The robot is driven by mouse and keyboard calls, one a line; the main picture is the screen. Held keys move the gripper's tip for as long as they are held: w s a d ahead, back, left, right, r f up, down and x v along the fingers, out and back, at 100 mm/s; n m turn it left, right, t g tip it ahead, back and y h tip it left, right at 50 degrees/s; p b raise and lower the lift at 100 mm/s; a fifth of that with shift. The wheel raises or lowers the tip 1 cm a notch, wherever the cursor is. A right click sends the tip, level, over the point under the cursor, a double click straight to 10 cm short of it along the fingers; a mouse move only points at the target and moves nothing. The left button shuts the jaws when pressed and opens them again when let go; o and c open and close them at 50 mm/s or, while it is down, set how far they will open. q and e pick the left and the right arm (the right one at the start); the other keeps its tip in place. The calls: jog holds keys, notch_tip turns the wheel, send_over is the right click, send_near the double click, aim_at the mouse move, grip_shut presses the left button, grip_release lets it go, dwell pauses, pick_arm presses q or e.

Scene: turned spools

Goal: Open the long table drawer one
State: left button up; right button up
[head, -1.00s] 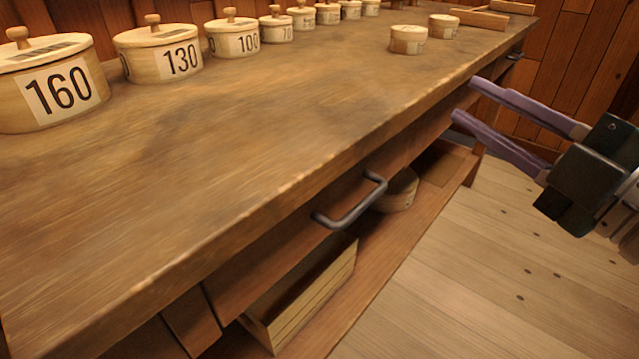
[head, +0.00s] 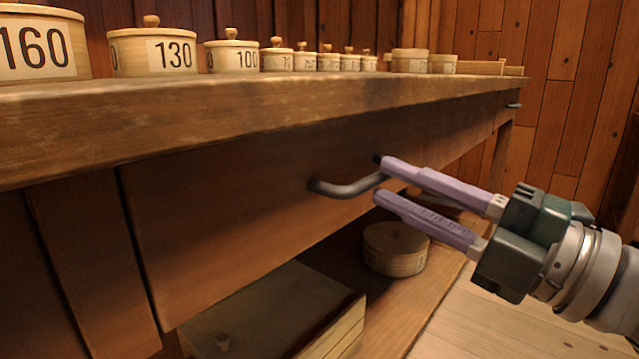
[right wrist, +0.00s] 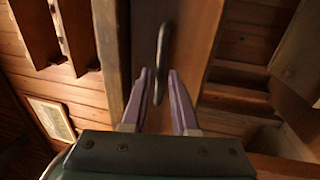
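The long drawer front (head: 235,215) is a dark wooden panel under the table top (head: 270,108); I see no clear gap around it. Its dark metal bar handle (head: 340,189) sticks out from the front. My right gripper (head: 377,178) is open, its two purple fingers at the right end of the handle. In the right wrist view, the handle (right wrist: 163,42) runs between and beyond the spread fingertips (right wrist: 158,72); a gap shows between the fingers. I cannot tell whether either finger touches the handle. My left gripper is not in view.
Several round lidded boxes, such as the one marked 130 (head: 155,52), stand on the table. On the shelf below are a wooden crate (head: 345,335) and a round box (head: 396,250). A second handle (head: 513,105) is at the far end. Floor at the lower right is clear.

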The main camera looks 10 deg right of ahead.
aim_at(382, 181)
jog(key=shift+x, duration=1.55)
jog(key=shift+c, duration=0.3)
grip_shut()
